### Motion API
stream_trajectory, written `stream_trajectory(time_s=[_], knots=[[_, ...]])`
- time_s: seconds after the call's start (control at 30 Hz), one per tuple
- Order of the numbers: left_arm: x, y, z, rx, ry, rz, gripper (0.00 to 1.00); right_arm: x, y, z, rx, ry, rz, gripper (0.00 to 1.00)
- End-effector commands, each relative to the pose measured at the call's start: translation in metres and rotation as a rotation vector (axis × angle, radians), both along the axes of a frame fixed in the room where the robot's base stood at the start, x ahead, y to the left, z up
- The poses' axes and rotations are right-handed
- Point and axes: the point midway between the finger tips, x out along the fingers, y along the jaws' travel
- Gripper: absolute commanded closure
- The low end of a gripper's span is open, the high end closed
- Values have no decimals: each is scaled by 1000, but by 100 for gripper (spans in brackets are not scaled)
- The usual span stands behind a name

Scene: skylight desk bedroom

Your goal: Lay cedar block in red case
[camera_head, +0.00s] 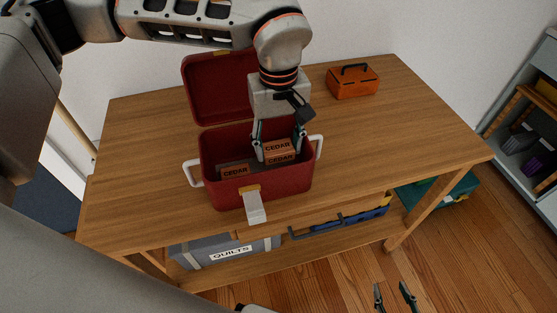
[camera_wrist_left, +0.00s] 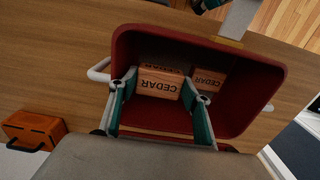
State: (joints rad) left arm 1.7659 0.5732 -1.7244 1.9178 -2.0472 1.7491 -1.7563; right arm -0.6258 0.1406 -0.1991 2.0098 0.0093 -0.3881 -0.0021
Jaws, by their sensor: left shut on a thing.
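The red case (camera_head: 225,197) stands on the desk with its lid (camera_head: 217,88) open at the back. My left gripper (camera_head: 279,150) reaches down into the right part of the case, shut on a cedar block (camera_head: 278,145). In the left wrist view that held block (camera_wrist_left: 158,84) sits between the fingers (camera_wrist_left: 160,108), inside the case walls (camera_wrist_left: 260,95). Another cedar block (camera_head: 281,159) shows just below the held one; I cannot tell whether they touch. A third cedar block (camera_head: 235,171) lies at the left in the case. My right gripper (camera_head: 393,291) is open and empty, low in front of the desk.
An orange toolbox (camera_head: 352,83) stands at the desk's back right. The wooden desk top (camera_head: 400,135) is clear right of the case. Below are a grey quilts box (camera_head: 205,250), a blue item (camera_head: 345,220) and a green case (camera_head: 455,192). A shelf unit (camera_head: 530,130) stands at right.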

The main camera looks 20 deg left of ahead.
Motion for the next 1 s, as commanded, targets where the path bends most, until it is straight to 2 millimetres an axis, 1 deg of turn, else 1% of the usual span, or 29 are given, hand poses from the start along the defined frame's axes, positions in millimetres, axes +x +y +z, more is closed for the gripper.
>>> stream_trajectory(time_s=[0.03, 0.27, 0.4, 0.5, 0.77, 0.9, 0.93, 0.97, 1.0], knots=[[0, 0, -6, 0, 2, 1, 70, 0, 0, -1, -1, 0, 1, 60], [0, 0, -20, 0, 0, 0, 70, 0, 0, -1, -2, 1, 1, 60], [-1, 0, -41, 1, 3, 0, 70, -2, 0, -4, -2, 4, 1, 60], [-1, 0, -53, 1, 3, 0, 70, -3, 0, -6, -4, 6, 2, 60], [0, 0, -54, 0, -1, 0, 70, -4, 0, -4, -3, 4, 2, 60], [0, 0, -57, 1, -1, 0, 70, -4, 0, -5, -4, 6, 2, 60], [0, 0, -58, 1, -1, 0, 50, -4, 0, -5, -4, 6, 2, 60], [0, 0, -57, 1, -1, 0, 45, -4, 0, -5, -4, 6, 2, 60], [0, 0, -57, 1, -1, 0, 45, -4, 0, -5, -4, 6, 2, 60]])
